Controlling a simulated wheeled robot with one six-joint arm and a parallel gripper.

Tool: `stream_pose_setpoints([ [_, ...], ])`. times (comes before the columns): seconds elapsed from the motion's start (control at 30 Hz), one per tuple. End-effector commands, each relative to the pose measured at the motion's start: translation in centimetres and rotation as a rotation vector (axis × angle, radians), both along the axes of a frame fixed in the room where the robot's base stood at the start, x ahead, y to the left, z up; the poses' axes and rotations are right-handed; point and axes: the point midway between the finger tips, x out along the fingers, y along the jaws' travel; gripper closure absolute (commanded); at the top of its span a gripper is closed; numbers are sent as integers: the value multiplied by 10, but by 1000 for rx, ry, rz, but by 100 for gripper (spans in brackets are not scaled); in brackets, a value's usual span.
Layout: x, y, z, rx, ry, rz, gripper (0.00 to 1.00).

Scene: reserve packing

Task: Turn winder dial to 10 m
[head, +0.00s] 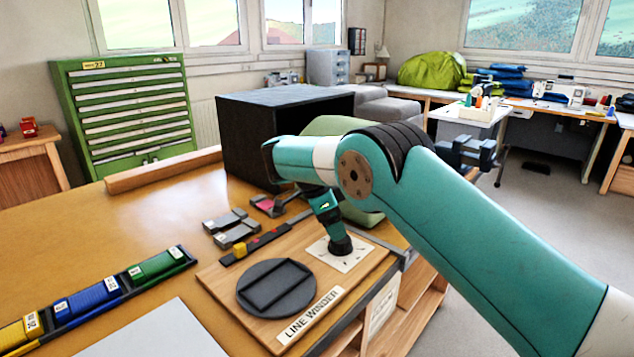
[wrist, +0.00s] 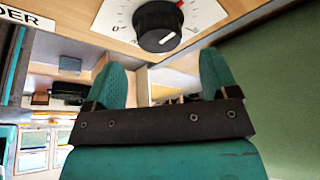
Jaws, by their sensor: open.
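The winder dial is a black round knob (wrist: 157,26) on a white card (wrist: 203,14) with printed marks. In the wrist view, a white line on the knob is at its lower right; a red mark is by its top right. A "0" is readable at the card's left; other figures are too small. In the head view, the knob (head: 341,244) stands on the wooden LINE WINDER board (head: 220,283). My gripper (wrist: 161,75) is open and empty, its teal fingers apart, with the knob beyond their tips. In the head view, my arm's end is just above the knob; finger contact cannot be told.
A dark winder disc (head: 276,289) lies on the board left of the dial. Grey blocks (head: 231,228) and a black strip with a yellow block (head: 239,250) lie behind it. A large black box (head: 272,125) stands behind my arm. Coloured bins (head: 95,301) sit at left.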

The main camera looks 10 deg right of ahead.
Motion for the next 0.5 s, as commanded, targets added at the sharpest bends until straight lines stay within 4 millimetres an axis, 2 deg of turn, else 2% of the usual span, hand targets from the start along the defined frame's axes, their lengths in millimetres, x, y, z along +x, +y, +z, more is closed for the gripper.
stream_pose_setpoints([
  [0.03, 1, 6, 20, 2, -2, 0, 20],
  [0.1, 0, 9, 31, 0, 0, 0, 20],
  [0.5, 1, 28, 77, 0, 2, 1, 20],
])
